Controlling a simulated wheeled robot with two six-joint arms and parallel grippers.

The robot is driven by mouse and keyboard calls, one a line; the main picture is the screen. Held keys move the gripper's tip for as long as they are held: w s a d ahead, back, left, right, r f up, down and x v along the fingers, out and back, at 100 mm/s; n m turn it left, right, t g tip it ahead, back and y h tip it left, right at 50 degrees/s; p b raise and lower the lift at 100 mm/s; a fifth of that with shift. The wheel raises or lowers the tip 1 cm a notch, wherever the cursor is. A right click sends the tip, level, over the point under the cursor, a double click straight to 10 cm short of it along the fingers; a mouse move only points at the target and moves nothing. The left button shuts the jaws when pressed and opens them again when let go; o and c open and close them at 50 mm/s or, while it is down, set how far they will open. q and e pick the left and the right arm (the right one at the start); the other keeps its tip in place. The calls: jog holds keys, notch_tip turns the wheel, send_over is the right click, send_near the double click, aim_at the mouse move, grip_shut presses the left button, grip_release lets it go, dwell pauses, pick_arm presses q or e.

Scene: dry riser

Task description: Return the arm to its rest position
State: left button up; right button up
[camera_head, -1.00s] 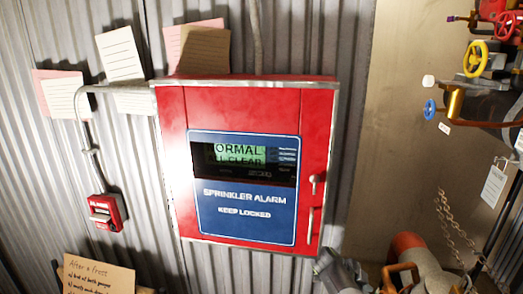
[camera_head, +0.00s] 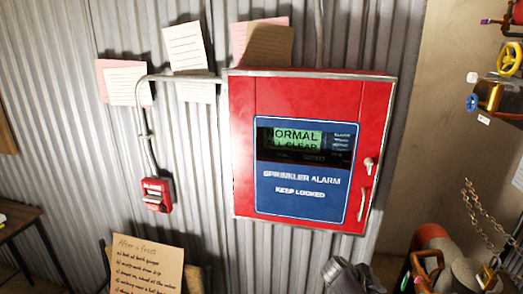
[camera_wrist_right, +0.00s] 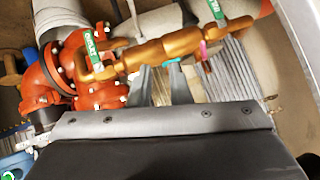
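My right gripper (camera_wrist_right: 160,72) shows in the right wrist view as two grey fingers beyond a dark housing. The fingers stand apart with nothing visible held between them. Their tips appear close to a brass pipe assembly (camera_wrist_right: 165,48) that crosses the view; I cannot tell whether they touch it.
A red sprinkler alarm cabinet (camera_head: 306,88) hangs on the corrugated wall, its screen reading NORMAL, ALL CLEAR. A red call point (camera_head: 157,194) is on its left. Orange flanged pipework (camera_wrist_right: 62,75) fills the wrist view's left. A yellow handwheel (camera_head: 509,58) is at right.

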jog(key=s+d+f+n+t+h, duration=0.2)
jog(key=s+d+f+n+t, duration=0.25)
jog(key=f+t, duration=0.3)
jog(key=s+a+f+n+t+y, duration=0.1)
jog(key=s+a+f+n+y, duration=0.25)
jog(key=s+f+n, duration=0.4)
jog(key=s+a+f+n+t+y, duration=0.1)
jog(key=s+a+f+n+y, duration=0.3)
jog(key=s+f, duration=0.55)
jog(key=s+f+n+g+y, duration=0.2)
jog(key=s+f+g, duration=0.2)
jog(key=s, duration=1.2)
jog(key=s+a+f+n+g+y, duration=0.1)
jog(key=s+f+g, duration=0.4)
jog(key=s, duration=1.2)
notch_tip(320, 180, down, 3)
jog(key=shift+a+f+n+y, duration=0.2)
jog(key=shift+n+y, duration=0.25)
jog(key=shift+n, duration=0.55)
